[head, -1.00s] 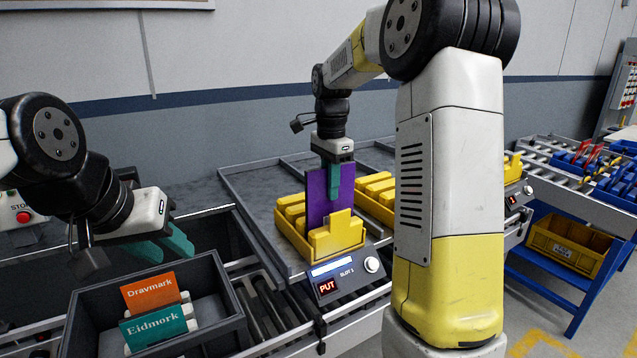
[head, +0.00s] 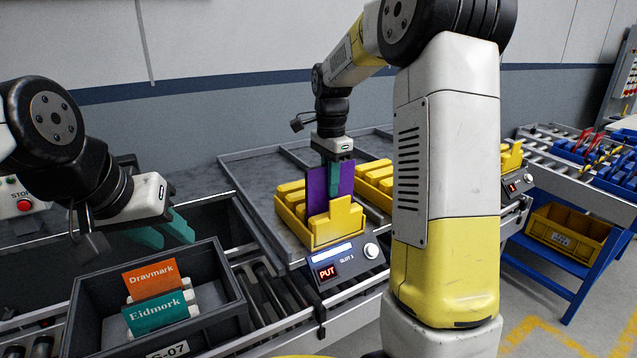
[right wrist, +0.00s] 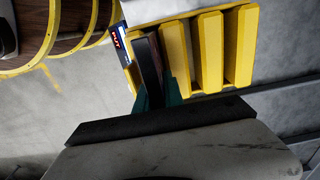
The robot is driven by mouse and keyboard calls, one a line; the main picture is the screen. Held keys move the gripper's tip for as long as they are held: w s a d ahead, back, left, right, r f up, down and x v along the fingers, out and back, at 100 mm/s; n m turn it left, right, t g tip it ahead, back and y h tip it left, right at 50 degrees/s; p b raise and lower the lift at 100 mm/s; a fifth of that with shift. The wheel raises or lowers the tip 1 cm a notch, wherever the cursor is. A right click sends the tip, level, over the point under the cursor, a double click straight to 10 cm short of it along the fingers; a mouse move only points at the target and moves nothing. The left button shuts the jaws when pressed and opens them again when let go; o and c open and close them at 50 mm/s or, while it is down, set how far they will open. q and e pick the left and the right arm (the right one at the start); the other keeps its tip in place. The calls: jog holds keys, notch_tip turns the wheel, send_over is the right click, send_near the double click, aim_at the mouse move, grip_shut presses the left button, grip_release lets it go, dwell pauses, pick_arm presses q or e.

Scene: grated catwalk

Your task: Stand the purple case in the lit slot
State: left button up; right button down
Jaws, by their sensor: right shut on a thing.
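The purple case (head: 317,186) stands upright in the yellow slotted rack (head: 318,240) of slot 1, its lower part hidden by the rack's front. My right gripper (head: 333,182) is shut on its upper part from above. In the right wrist view the case (right wrist: 150,62) is seen edge-on between the teal fingers, beside the yellow dividers (right wrist: 208,50). The lit PUT display (head: 327,272) is on the front of this rack's station. Whether the case touches the rack floor is hidden. My left gripper (head: 164,231) is open and empty above the grey tote.
The grey tote (head: 225,325) holds an orange Dravmark case (head: 150,279) and a teal Eidmork case (head: 158,313). Another yellow rack (head: 375,190) stands close to the right of slot 1. Rollers (head: 265,295) run between tote and station.

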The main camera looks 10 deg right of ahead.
jog(key=c, duration=1)
grip_release()
jog(key=shift+o, duration=0.2)
jog(key=shift+r, duration=4.05)
